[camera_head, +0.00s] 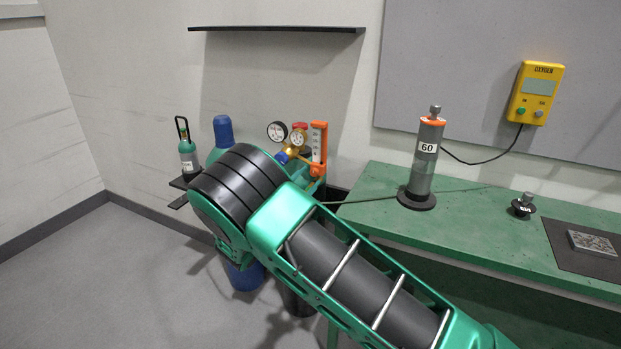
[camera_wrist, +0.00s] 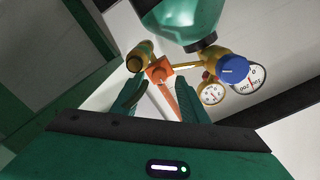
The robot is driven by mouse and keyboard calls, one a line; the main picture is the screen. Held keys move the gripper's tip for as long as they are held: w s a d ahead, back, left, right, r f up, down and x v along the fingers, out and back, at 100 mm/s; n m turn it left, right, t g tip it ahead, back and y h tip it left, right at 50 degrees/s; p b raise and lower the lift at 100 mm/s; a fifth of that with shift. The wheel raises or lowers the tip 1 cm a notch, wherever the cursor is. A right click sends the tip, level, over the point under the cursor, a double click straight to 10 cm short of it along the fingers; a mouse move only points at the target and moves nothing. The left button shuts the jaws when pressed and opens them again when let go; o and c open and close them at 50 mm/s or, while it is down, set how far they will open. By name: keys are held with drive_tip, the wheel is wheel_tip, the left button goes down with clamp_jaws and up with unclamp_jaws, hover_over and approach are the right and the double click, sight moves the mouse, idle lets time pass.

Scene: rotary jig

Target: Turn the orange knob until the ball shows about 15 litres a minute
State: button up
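The flowmeter (camera_head: 319,142) is an upright orange-framed tube with a scale, beside the regulator. Its ball and reading are too small to make out. In the wrist view an orange block, which looks like the knob (camera_wrist: 160,71), sits by a brass fitting (camera_wrist: 140,55); an orange strip runs from it between my fingers. My gripper (camera_wrist: 158,92) is open, its two green fingers apart on either side of the orange part. I cannot tell whether either finger touches it.
The regulator has two round gauges (camera_head: 298,137) and a blue knob (camera_wrist: 232,68), close beside my fingers. A green bench (camera_head: 375,209) on the right holds a grey cylinder marked 60 (camera_head: 421,165). A black shelf (camera_head: 277,29) hangs above. A yellow oxygen box (camera_head: 536,92) is on the wall.

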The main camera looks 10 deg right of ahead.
sight(315, 172)
drive_tip(key=shift+x, duration=1.45)
clamp_jaws()
